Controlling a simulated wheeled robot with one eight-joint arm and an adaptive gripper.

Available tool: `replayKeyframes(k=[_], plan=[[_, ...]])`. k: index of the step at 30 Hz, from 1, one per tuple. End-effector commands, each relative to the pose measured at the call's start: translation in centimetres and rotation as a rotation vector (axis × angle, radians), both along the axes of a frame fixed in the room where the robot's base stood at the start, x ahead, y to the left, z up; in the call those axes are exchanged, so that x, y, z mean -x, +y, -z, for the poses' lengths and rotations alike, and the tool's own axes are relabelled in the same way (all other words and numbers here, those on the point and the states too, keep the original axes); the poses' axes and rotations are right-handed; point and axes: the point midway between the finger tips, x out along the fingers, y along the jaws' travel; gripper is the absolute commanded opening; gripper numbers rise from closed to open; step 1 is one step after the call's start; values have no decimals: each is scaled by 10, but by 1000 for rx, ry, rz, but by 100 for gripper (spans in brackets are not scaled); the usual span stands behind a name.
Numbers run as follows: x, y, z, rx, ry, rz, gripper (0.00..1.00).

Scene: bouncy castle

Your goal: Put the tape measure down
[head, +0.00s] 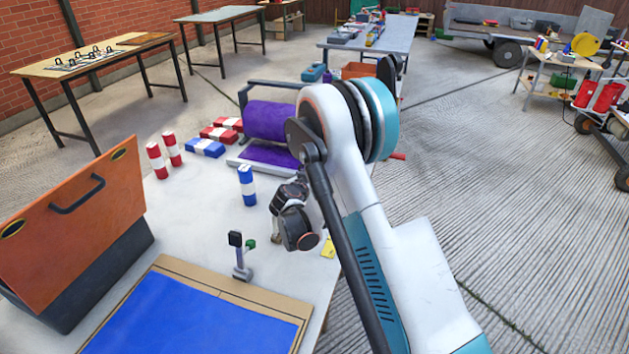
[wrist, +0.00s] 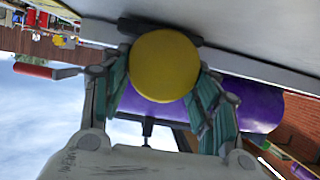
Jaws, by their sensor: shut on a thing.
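The round yellow tape measure (wrist: 164,62) shows in the wrist view between the two fingers of my gripper (wrist: 162,68). My gripper is shut on it, with a finger on either side. The picture there is turned over, and the pale tabletop (wrist: 270,30) lies along the top, close to the tape measure. I cannot tell whether they touch. In the head view my wrist parts hang over the right side of the table (head: 200,220). The fingers and tape measure are hidden there.
A purple roller machine (head: 268,120) stands just beyond my wrist. A blue-and-white cylinder (head: 247,186) stands to its left, and a small clamp-like stand (head: 240,258) nearer. An orange-lidded case (head: 75,215) and blue mat (head: 190,318) fill the near left. The table's middle left is clear.

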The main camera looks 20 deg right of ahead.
Motion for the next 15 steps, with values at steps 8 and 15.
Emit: replayKeyframes(k=[8,15], plan=[[0,0,5,0,0,0,71],[0,0,4,0,0,0,75]])
